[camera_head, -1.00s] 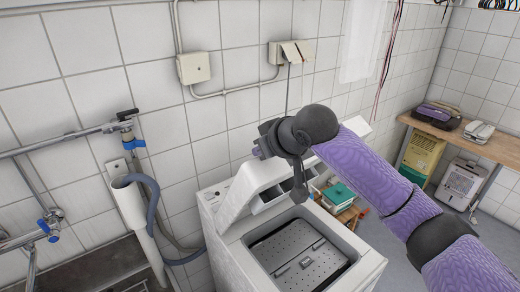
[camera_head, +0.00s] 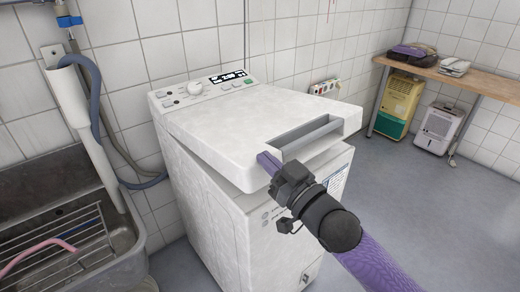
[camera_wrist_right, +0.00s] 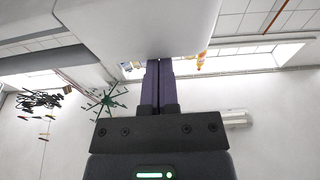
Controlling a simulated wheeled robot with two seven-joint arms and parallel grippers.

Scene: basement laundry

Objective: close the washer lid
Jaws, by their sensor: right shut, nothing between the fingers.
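The washer (camera_head: 235,225) stands in the middle of the head view, a white top-loader with its control panel at the back. Its white lid (camera_head: 235,125) is lowered over the opening, with its front edge still a little above the body. A grey handle recess (camera_head: 308,138) is in the lid's front edge. My right gripper (camera_head: 263,159) is shut and empty, its purple fingertips at the lid's front edge, left of the recess. In the right wrist view the fingers (camera_wrist_right: 158,65) are together, with the white lid (camera_wrist_right: 140,25) in front of them. Exact contact is unclear. The drum is hidden.
A metal sink (camera_head: 125,270) with a wire rack stands at the left, with a grey hose (camera_head: 90,95) between it and the washer. A wooden table (camera_head: 450,75) is at the back right. The floor (camera_head: 420,220) right of the washer is clear.

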